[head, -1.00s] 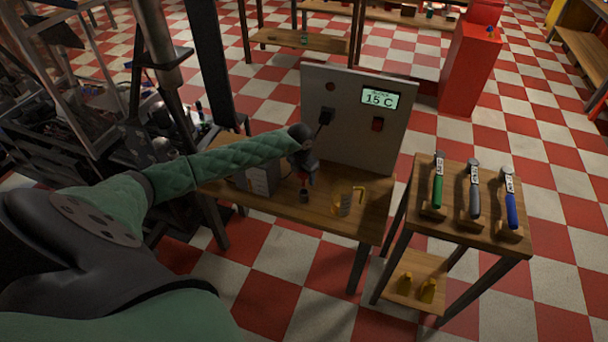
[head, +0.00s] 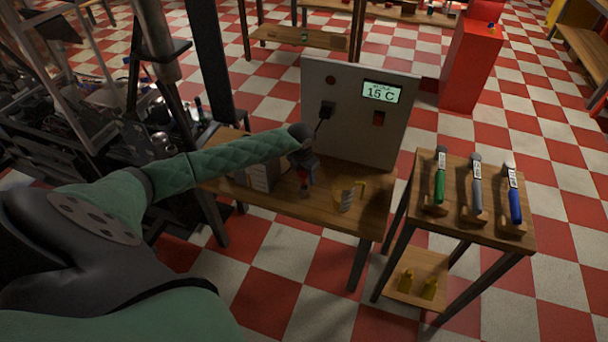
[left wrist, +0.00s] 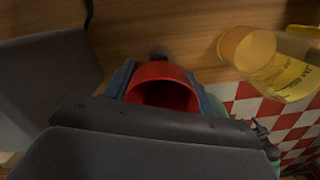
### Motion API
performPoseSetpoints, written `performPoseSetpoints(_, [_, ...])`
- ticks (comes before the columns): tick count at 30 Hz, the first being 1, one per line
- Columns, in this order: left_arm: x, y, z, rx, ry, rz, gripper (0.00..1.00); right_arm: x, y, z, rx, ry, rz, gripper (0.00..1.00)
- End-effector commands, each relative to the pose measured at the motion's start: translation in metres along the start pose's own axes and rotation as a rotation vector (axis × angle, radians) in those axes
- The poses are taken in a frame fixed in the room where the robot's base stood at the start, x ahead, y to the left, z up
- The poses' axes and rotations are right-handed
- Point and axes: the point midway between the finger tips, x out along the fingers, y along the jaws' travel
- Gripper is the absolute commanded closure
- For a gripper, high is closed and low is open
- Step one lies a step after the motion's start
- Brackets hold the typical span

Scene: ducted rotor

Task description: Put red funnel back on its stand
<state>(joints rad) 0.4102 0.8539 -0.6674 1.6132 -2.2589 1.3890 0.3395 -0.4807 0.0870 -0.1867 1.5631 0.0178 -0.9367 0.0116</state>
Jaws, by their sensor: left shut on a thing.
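The red funnel (left wrist: 161,72) is between the two blue-grey fingers of my left gripper (left wrist: 163,92) in the left wrist view. The fingers are shut on it, one on each side, and its wide round mouth faces the camera. In the head view my left gripper (head: 304,174) is low over the wooden bench, with a small bit of the red funnel (head: 304,187) showing below it. A small dark round thing (left wrist: 158,52) shows just past the funnel's rim; I cannot tell whether it is the stand. My right gripper is not in view.
A clear jug with yellow markings (head: 345,194) stands close right of my left gripper. A grey box (head: 262,175) is on its left. An upright panel with a "15 C" display (head: 381,92) stands behind. A side table (head: 456,215) holds green, grey and blue handled tools.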

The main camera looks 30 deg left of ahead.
Motion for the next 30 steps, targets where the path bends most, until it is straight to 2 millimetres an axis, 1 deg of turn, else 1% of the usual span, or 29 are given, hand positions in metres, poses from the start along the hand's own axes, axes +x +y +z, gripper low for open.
performPoseSetpoints(30, [0.0012,0.0000,-0.0003,0.000,0.000,-0.001,0.68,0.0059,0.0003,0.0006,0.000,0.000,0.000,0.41])
